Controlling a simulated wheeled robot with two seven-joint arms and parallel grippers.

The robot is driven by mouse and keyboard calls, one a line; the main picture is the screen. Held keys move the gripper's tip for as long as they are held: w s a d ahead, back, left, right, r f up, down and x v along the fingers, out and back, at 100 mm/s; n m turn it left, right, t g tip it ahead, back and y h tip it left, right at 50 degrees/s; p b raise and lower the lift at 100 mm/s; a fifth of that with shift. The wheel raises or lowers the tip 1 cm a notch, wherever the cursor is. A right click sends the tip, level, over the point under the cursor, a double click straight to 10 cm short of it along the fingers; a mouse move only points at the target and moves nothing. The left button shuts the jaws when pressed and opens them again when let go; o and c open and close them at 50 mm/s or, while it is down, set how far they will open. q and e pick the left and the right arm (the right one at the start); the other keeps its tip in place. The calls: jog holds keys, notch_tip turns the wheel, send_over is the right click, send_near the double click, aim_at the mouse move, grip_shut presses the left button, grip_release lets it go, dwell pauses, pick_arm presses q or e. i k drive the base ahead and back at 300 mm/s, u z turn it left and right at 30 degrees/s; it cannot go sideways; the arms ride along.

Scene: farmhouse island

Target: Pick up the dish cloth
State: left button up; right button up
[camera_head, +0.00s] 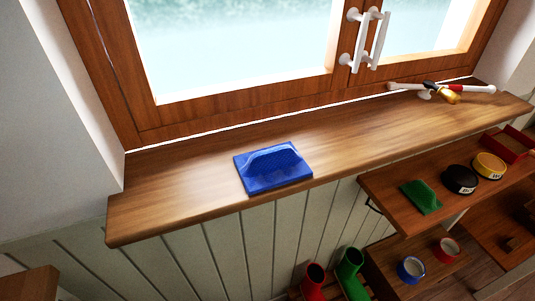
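Neither of my grippers is in view.
A window with white handles (363,40) stands behind the sill. White, red and gold items (441,90) lie at the sill's right end. The shelf below holds a black tin (460,179), a yellow tin (489,165) and a red tray (512,143). The sill's left part is clear.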

aim_at(269, 168)
jog(key=u, duration=0.6)
jog(key=k, duration=0.4)
jog(key=u, duration=0.5)
